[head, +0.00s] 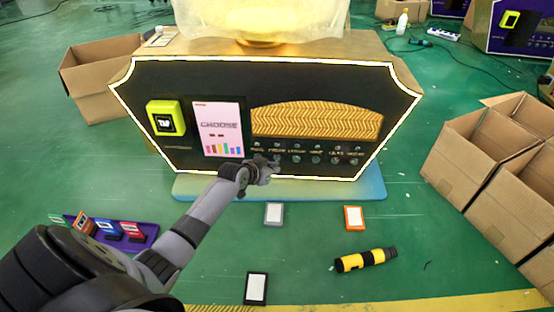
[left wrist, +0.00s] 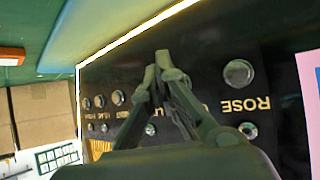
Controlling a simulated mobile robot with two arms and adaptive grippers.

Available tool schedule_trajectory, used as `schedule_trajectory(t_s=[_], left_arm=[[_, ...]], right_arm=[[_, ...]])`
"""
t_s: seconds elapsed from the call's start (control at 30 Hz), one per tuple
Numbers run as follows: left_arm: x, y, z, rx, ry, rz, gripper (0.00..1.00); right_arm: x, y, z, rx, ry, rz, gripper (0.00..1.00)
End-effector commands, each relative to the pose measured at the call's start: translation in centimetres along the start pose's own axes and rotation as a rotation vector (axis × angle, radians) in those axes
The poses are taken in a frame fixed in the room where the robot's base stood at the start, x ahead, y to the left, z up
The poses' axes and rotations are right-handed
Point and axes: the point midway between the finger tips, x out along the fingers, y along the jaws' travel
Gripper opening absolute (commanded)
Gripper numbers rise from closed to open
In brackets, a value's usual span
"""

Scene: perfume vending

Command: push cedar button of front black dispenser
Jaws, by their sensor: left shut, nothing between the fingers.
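The black dispenser (head: 180,90) with a glowing yellow-white outline stands at the centre of the head view. Its front has a row of small round buttons (head: 334,160) with gold labels below a patterned gold panel. I cannot make out which label reads cedar. My left gripper (head: 274,168) is at the lower front of the dispenser, by the left part of the button row. The left wrist view shows its fingers (left wrist: 163,58) shut and empty, in front of the black panel (left wrist: 215,45). The ROSE label (left wrist: 242,104) shows upside down beside them; the fingers hide nearby labels. Contact is unclear.
The dispenser's front also bears a yellow-green square reader (head: 165,118) and a CHOOSE screen (head: 219,128). Cards and a yellow-black flashlight (head: 365,260) lie on the green floor. Open cardboard boxes stand at the right (head: 500,175) and the left (head: 95,80).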

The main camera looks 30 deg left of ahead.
Motion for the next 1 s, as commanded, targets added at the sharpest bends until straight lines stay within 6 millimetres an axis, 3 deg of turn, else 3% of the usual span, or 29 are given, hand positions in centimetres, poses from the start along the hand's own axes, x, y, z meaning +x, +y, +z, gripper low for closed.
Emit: schedule_trajectory(t_s=[1.0], left_arm=[[0.58,-0.44,-0.46,0.0,0.0,0.0,0.0]], right_arm=[[-0.08,-0.01,0.04,0.001,-0.002,0.001,0.26]])
